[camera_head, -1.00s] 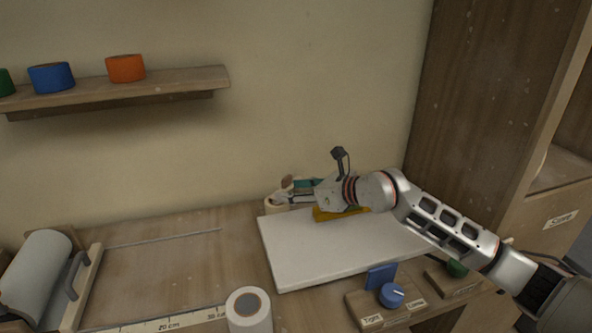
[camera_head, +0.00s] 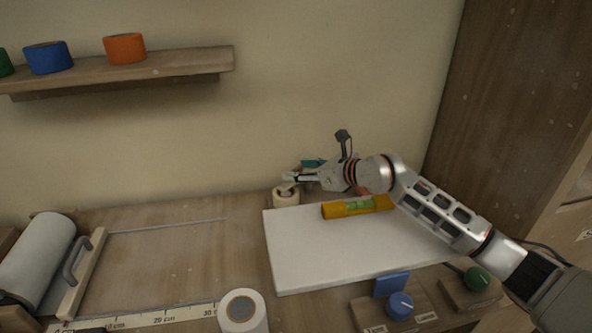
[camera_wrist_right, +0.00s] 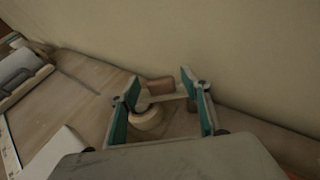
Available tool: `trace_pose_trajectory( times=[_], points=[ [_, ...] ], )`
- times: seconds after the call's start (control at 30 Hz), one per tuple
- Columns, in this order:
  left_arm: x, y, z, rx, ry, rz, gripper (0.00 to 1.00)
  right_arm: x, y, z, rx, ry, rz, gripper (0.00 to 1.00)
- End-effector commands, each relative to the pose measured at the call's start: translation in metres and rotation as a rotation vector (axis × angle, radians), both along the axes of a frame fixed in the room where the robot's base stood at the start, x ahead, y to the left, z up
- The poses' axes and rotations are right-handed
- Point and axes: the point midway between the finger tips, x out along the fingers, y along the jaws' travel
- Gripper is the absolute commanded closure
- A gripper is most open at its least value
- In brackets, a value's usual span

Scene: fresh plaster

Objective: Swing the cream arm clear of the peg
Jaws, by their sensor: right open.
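My right gripper (camera_head: 287,180) is at the back of the bench, beyond the white board. In the right wrist view its two teal-lined fingers (camera_wrist_right: 161,82) are spread apart. A cream arm (camera_wrist_right: 172,98), a thin pale bar, lies between them, running sideways from above a round cream base (camera_wrist_right: 148,121). The base also shows in the head view (camera_head: 286,197), just under the fingers. A brown rounded piece (camera_wrist_right: 159,84), perhaps the peg, stands behind the bar. I cannot tell whether the bar touches it or a finger. My left gripper is out of view.
The white board (camera_head: 340,255) carries a yellow level (camera_head: 338,211) near its back edge. A blue knob (camera_head: 400,305) and a green knob (camera_head: 478,279) are at the front right. A white roll (camera_head: 243,312) stands in front. The bench's middle left is clear; the wall is close behind.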

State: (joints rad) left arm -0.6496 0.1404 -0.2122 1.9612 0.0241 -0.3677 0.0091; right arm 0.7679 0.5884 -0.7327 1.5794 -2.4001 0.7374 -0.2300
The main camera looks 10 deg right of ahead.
Motion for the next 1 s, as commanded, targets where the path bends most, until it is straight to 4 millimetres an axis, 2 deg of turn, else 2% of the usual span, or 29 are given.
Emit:
trace_pose_trajectory(
  times=[0.2,0.47,0.5,0.67,1.0],
  points=[
    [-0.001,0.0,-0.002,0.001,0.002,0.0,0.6,0.013,0.01,-0.007,0.0,0.0,0.0,0.53],
    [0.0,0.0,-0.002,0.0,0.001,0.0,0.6,0.014,0.01,-0.007,0.0,0.0,0.0,0.53],
    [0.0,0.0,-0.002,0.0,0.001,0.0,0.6,0.014,0.01,-0.007,0.0,0.0,0.0,0.58],
    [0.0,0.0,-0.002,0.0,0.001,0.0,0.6,0.014,0.01,-0.007,0.0,0.0,0.0,1.0],
    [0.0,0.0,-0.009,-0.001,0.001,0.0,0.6,0.017,0.002,-0.01,-0.001,0.002,0.004,1.0]
  ],
)
